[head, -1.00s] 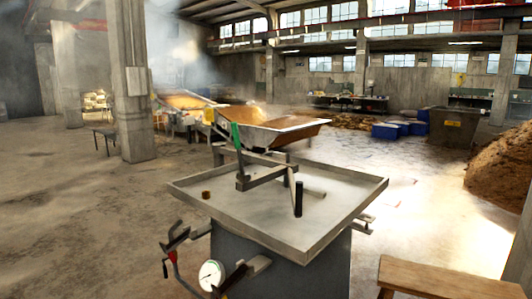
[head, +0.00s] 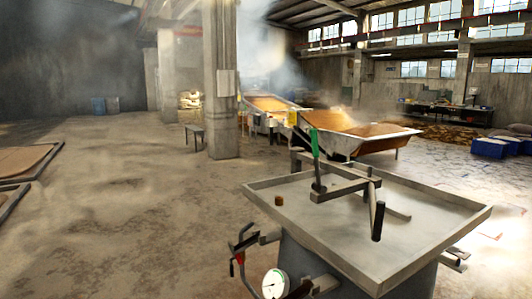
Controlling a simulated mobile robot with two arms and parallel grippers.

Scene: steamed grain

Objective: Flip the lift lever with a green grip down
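The lift lever with the green grip (head: 314,142) stands nearly upright, tilted slightly left at the top. Its dark lower end meets a grey bar (head: 342,190) above the square metal tray (head: 265,211). Neither of my grippers shows in the head view, and nothing is seen touching the lever.
A pressure gauge (head: 275,284) and a red-tipped valve handle (head: 240,257) stick out from the tray stand's front left. A small brown cylinder (head: 278,201) sits on the tray. Concrete floor (head: 110,230) is open to the left. A concrete pillar (head: 221,100) stands behind.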

